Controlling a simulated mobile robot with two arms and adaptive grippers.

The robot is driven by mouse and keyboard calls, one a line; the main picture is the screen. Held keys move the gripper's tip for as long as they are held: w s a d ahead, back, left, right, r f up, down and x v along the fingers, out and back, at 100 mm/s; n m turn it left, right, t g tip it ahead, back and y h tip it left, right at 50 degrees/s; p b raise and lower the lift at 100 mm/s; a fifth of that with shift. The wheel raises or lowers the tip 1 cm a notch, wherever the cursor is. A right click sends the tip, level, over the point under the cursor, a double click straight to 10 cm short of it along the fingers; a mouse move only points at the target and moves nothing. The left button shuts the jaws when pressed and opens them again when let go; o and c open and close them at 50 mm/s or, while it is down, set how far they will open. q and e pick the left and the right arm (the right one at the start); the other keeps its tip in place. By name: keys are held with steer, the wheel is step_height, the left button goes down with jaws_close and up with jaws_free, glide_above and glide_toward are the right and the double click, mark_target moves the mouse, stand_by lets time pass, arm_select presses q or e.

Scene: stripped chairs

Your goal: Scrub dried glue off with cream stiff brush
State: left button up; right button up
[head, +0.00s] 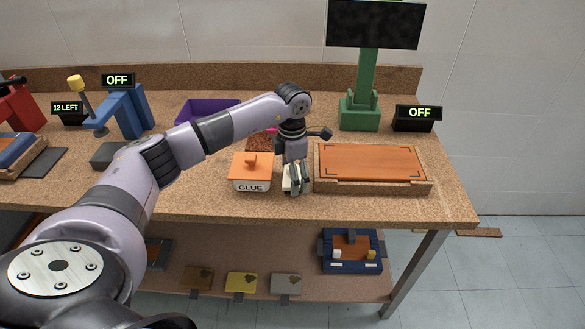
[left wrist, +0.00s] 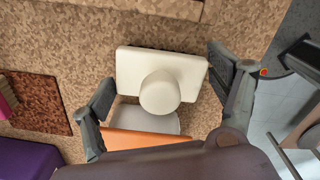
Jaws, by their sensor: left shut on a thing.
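The cream brush (head: 288,181) is in my left gripper (head: 297,180), low over the bench's front part, between the glue box and the framed board. In the left wrist view the brush (left wrist: 135,68) is a pale block with a round knob, between the two fingers of my left gripper (left wrist: 165,88). The glue box (head: 251,184) is white, labelled GLUE, with an orange lid. The orange-brown board (head: 370,162) lies flat in a cork-coloured frame right of the gripper. I cannot make out dried glue on it. My right gripper is not in view.
A brown mat (head: 258,144) and a purple bin (head: 205,109) lie behind my arm. A green stand (head: 360,112) with a dark screen and an OFF sign (head: 419,113) stand at the back right. A blue clamp (head: 128,112) stands left. The lower shelf holds several blocks.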

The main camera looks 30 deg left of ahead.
mark_target(291, 197)
arm_select(q)
steer(key=shift+s+d+f, duration=0.15)
steer(key=shift+s+d, duration=0.3)
steer(key=shift+s, duration=0.4)
steer(key=shift+s+d+p, duration=0.35)
steer(key=shift+s+p, duration=0.1)
steer(key=shift+s, duration=0.15)
steer(key=shift+s+d+p, duration=0.35)
steer(key=shift+s+p, duration=0.05)
steer(key=shift+s, duration=0.2)
step_height(291, 197, up, 8)
steer(key=p, duration=0.5)
steer(key=shift+r, duration=0.2)
steer(key=shift+w, duration=0.15)
